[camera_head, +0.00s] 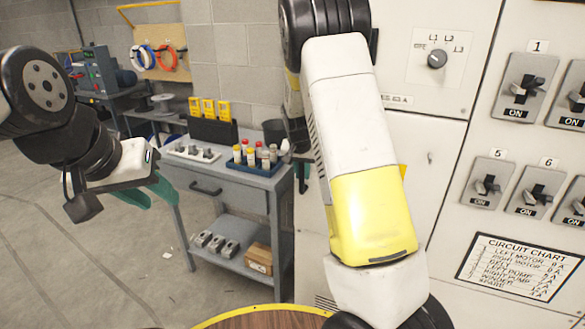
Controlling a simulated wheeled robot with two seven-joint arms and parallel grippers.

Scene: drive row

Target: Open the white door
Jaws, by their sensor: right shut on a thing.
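The white door (425,165) is the plain panel below the selector switch, with a small lock on it. Its upper and right seams look closed; my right arm covers much of it. My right gripper (302,176) is mostly hidden behind that arm, at the door's left side; only a bit of dark green finger shows. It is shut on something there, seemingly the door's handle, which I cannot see. My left gripper (150,192) has green fingers that look apart and empty, in front of the grey workbench and away from the door.
A grey workbench (232,188) with bottles (255,155) and yellow devices (208,108) stands left of the cabinet. The selector switch (437,59), toggle switches (526,86) and circuit chart (520,266) are at the right. A round wooden top (262,320) is at the bottom.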

